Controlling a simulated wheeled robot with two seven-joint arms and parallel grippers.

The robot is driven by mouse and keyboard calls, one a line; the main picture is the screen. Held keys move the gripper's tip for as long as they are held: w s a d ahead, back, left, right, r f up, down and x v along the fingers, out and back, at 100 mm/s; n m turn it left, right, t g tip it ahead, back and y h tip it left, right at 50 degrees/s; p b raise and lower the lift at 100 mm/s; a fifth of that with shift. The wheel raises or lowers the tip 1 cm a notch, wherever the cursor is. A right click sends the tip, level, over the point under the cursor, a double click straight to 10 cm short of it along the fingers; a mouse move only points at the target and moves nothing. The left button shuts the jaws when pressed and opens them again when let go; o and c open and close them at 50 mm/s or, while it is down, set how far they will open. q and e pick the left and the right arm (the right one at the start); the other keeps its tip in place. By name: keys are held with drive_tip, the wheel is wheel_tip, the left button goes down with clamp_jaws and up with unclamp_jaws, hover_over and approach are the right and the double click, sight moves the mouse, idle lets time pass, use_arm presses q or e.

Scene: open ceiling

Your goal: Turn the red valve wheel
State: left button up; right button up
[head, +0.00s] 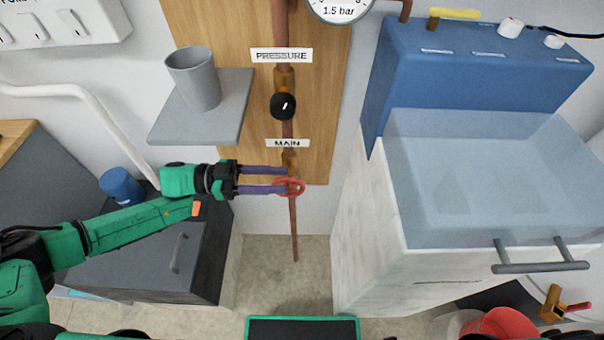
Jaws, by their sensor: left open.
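The red valve wheel (289,187) is a small ring on the vertical copper pipe (294,230), just below the "MAIN" label (288,143). My left gripper (284,180) reaches in from the left with its two purple fingers apart. The fingertips are at the wheel, one above the other in the picture, and overlap its left part. I cannot tell whether they touch it. My right gripper is not in view.
A black knob (283,106) and a gauge (341,8) are higher on the pipe. A grey shelf (218,128) with a grey cup (194,78) sits above my left gripper. A transparent-lidded white cabinet (365,240) stands on the right.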

sight(291, 178)
use_arm(q)
drive_tip(key=d, duration=0.6)
drive_tip(key=shift+d, duration=0.1)
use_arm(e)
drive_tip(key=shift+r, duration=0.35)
use_arm(q)
drive_tip(key=shift+c, duration=0.3)
clamp_jaws()
drive_tip(key=h+b, duration=0.1)
drive_tip(key=b, duration=0.1)
drive_tip(key=a+h+b, duration=0.1)
drive_tip(key=h+b, duration=0.1)
drive_tip(key=b, duration=0.1)
drive_tip(key=shift+f+b, duration=0.35)
drive_tip(key=shift+f, duration=0.05)
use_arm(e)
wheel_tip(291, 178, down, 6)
use_arm(q)
drive_tip(key=r+h+b, duration=0.1)
drive_tip(key=a+h+b, duration=0.1)
drive_tip(key=shift+r+h, duration=0.3)
drive_tip(key=shift+r, duration=0.2)
drive_tip(key=shift+o, duration=0.3)
unclamp_jaws()
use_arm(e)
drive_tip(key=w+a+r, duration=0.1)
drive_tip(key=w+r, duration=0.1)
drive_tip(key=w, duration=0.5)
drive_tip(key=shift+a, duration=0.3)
